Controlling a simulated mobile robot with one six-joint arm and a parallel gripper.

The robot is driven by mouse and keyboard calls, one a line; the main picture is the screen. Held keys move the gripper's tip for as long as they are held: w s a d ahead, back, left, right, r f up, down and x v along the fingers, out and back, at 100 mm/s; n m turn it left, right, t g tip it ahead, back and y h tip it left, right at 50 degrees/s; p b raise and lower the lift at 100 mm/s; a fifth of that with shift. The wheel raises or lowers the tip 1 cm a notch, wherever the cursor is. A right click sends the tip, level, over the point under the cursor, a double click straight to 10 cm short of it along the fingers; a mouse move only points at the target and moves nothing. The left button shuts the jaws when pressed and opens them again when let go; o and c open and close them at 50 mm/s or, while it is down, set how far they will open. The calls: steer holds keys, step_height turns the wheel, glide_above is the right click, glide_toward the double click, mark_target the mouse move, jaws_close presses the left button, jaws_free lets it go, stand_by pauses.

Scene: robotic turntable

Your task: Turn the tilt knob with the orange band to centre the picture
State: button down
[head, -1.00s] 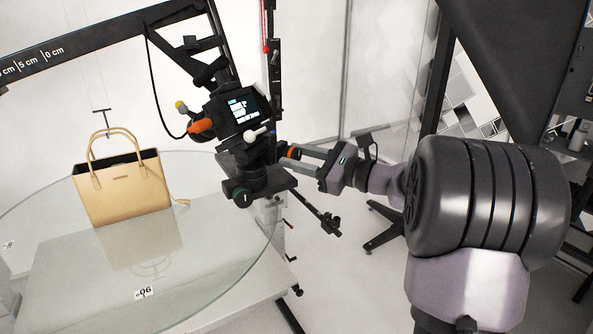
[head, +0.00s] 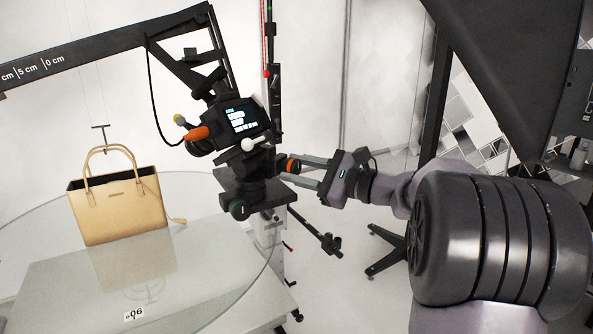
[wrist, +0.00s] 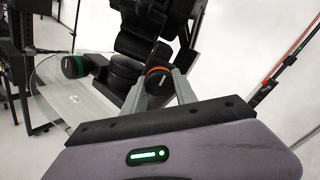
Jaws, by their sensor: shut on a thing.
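The tilt knob with the orange band (head: 291,165) sits on the right side of the black camera head, below and right of the lit screen (head: 244,117). My gripper (head: 296,168) reaches it from the right and is shut on it. In the wrist view the orange-banded knob (wrist: 157,80) lies between the two grey fingertips (wrist: 162,84), one on each side. The writing on the screen is too small to read. The tan handbag (head: 118,203) stands upright on the glass turntable (head: 215,240).
A green-marked knob (head: 239,209) is low on the camera head; it also shows in the wrist view (wrist: 74,67). An orange handle (head: 197,133) and a white-ended lever (head: 255,143) stick out nearby. A wheeled stand (head: 388,250) is on the floor below my arm.

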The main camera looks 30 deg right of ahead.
steer(key=c, duration=1)
jaws_free()
steer(key=p+v, duration=0.1)
steer(key=v, duration=1.6)
steer(key=shift+s+p, duration=0.25)
steer(key=shift+p, duration=0.05)
